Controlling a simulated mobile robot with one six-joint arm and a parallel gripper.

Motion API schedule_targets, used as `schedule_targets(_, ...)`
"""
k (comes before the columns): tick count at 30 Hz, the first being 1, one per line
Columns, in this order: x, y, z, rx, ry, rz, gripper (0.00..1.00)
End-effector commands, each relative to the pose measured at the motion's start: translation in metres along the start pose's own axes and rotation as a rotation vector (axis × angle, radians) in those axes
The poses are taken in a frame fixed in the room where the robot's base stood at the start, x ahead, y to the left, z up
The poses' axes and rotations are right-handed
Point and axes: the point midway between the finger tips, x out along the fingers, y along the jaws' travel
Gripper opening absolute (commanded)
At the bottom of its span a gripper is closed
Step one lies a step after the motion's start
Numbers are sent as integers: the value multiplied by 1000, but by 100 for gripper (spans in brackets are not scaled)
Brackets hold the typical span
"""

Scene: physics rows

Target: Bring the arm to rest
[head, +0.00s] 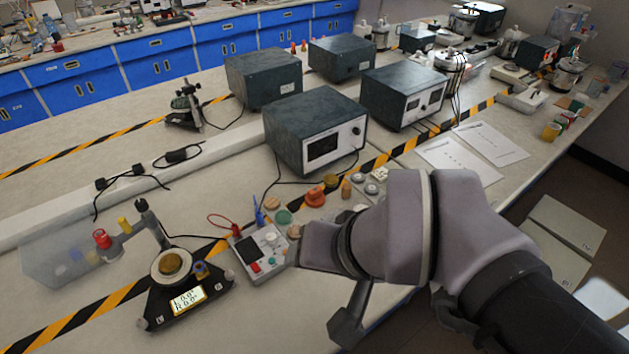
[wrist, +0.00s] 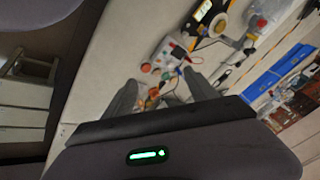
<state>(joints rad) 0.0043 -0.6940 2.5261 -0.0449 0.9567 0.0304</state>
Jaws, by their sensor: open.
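My gripper (wrist: 165,92) shows in the wrist view with its two grey fingers spread apart. It is open, and I see nothing held between the fingers. Small bench items show beyond the fingers, and I cannot tell how far off they are. In the head view my arm reaches in from the lower right over the front edge of the bench. There my fingers are hard to make out against the arm links and the bench edge.
A small control box (head: 262,255) lies close left of my arm in the head view. A black balance-like instrument (head: 185,300) stands farther left. Dark instrument boxes (head: 315,128) stand behind. Papers (head: 458,160) lie at the right. Open floor (head: 540,180) is right of the bench.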

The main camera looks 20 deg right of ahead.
Motion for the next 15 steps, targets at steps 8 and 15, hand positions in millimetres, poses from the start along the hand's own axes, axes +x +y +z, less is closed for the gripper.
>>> schedule_targets(8,-5,1,13,-11,10,-23,66)
schedule_targets(15,21,11,24,-11,10,-22,66)
